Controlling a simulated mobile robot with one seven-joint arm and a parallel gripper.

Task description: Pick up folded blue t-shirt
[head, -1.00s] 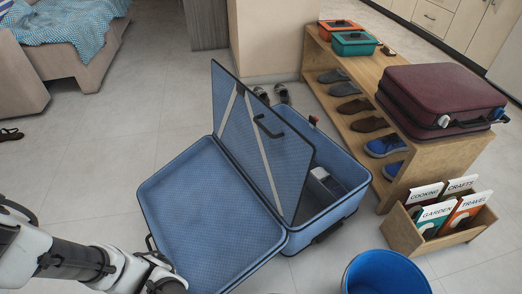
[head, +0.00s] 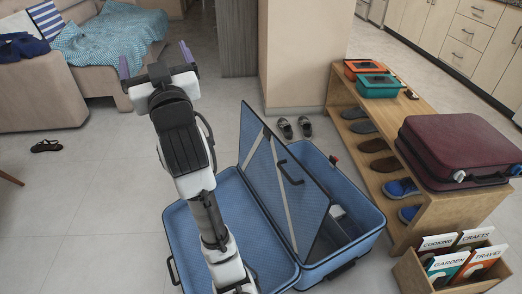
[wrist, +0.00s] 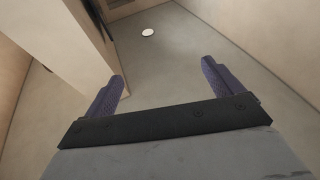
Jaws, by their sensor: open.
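My gripper (head: 156,58) is raised high above the floor, left of the open suitcase, with nothing between its fingers. In the wrist view its two purple fingers (wrist: 163,74) are spread apart and empty, facing the ceiling. I cannot identify a folded blue t-shirt for certain. A dark blue cloth (head: 22,46) lies on the sofa at the far left, apart from my gripper. A small blue-and-white item (head: 338,214) lies inside the suitcase, partly hidden by its divider; I cannot tell what it is.
The open blue suitcase (head: 180,235) lies on the floor, partly behind my arm. The sofa (head: 45,95) carries a teal blanket (head: 110,45). A wooden shoe bench (head: 425,215) with a maroon suitcase (head: 450,150) and a book crate (head: 415,275) stand right. Floor at left is mostly clear.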

